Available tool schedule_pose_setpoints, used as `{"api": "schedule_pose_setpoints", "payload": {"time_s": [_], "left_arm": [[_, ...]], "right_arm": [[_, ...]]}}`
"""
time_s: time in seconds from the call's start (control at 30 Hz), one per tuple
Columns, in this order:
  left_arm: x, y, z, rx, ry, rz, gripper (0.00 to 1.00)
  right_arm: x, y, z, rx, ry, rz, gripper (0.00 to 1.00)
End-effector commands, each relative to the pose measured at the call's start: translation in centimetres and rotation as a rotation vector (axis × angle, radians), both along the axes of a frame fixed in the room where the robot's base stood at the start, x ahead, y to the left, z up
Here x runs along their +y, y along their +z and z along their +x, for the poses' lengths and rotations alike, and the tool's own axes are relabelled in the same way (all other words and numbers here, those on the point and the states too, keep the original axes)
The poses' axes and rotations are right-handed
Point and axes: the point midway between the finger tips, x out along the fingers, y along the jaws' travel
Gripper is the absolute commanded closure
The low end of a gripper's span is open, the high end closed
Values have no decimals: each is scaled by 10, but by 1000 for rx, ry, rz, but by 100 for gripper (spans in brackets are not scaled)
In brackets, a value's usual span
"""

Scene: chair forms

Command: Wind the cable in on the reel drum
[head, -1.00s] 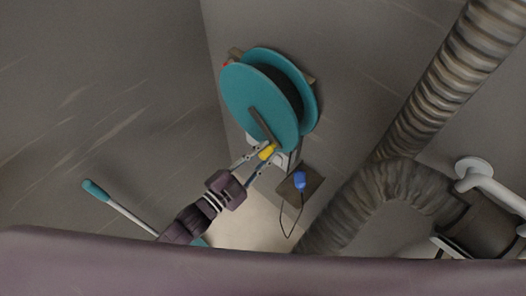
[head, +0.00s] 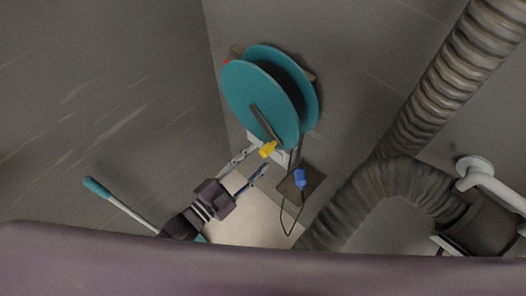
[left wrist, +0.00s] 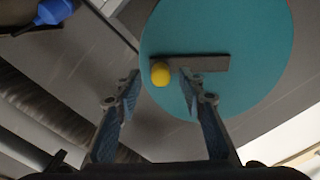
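The reel drum (head: 262,100) has two teal discs and is mounted at the wall. A dark crank arm (head: 264,122) lies across its near disc and carries a yellow knob (head: 267,149) at its lower end. In the left wrist view the knob (left wrist: 160,74) shows end-on, beyond and between the fingertips. My left gripper (head: 258,158) is open, just below the knob and apart from it. The black cable (head: 283,216) hangs in a loop below a blue plug (head: 300,179). My right gripper is not in view.
A thick ribbed duct (head: 440,90) runs down the right side and bends low. A white pipe (head: 490,183) stands at far right. A teal-ended rod (head: 97,188) is at lower left, near my left arm. The wall left of the reel is bare.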

Motion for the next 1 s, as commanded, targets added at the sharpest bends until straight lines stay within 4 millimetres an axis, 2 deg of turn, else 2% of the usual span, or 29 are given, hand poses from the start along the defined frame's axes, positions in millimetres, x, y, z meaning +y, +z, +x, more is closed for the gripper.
{"api": "schedule_pose_setpoints", "payload": {"time_s": [0.03, 0.2, 0.47, 0.77, 0.83, 0.93, 1.0], "left_arm": [[8, -1, -11, 4, 0, 2, 63], [29, -1, -38, 4, 0, 2, 63], [46, 0, -59, 0, -1, 1, 63], [47, 0, -61, -1, -1, 1, 63], [46, 0, -61, -4, -3, 5, 56], [38, -3, -60, -50, -19, 60, 54], [25, -7, -59, -124, -46, 152, 54]], "right_arm": [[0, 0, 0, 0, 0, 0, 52], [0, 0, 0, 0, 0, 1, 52], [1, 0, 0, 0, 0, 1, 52], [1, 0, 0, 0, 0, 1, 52], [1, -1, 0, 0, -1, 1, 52], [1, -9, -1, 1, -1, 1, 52], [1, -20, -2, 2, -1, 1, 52]]}}
